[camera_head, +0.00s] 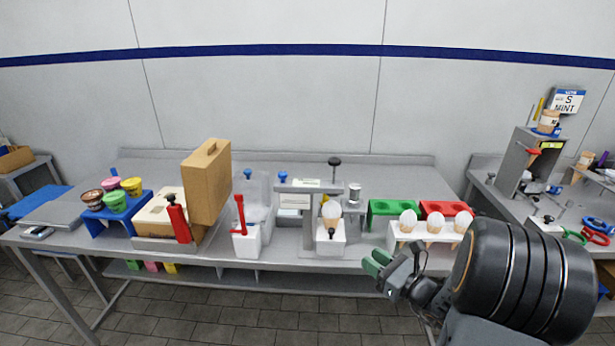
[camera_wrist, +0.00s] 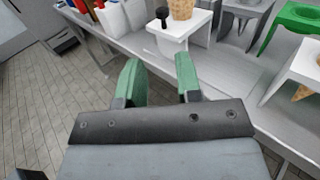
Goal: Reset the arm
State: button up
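My gripper (camera_head: 374,264) is at the front edge of the metal table, low and right of centre, just in front of the white cone rack. Its two green fingers also show in the wrist view (camera_wrist: 160,75); they stand apart with nothing between them. My dark arm fills the lower right of the head view. A cone with a white scoop (camera_head: 331,211) stands in a white block (camera_head: 331,238) left of my gripper. The wrist view shows that block (camera_wrist: 187,25) with the cone (camera_wrist: 182,8) beyond the fingers.
A white rack (camera_head: 398,243) with several scooped cones stands close to my gripper. Green (camera_head: 380,210) and red (camera_head: 437,208) holders stand behind it. A grey frame (camera_head: 296,186), a wooden case (camera_head: 207,183) and a blue stand (camera_head: 92,213) with tubs are further left. Floor in front is clear.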

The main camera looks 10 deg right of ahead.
jog(key=s+a+f+n+g, duration=0.65)
jog(key=s+n+g, duration=0.25)
jog(key=n+g, duration=0.3)
jog(key=s+a+r+n+h+p, duration=0.1)
jog(key=s+a+r+n+h, duration=0.1)
jog(key=r+n+h, duration=0.7)
jog(key=shift+s+a+r+n+p, duration=0.4)
jog(key=shift+s+r+n, duration=0.4)
jog(key=shift+n, duration=3.6)
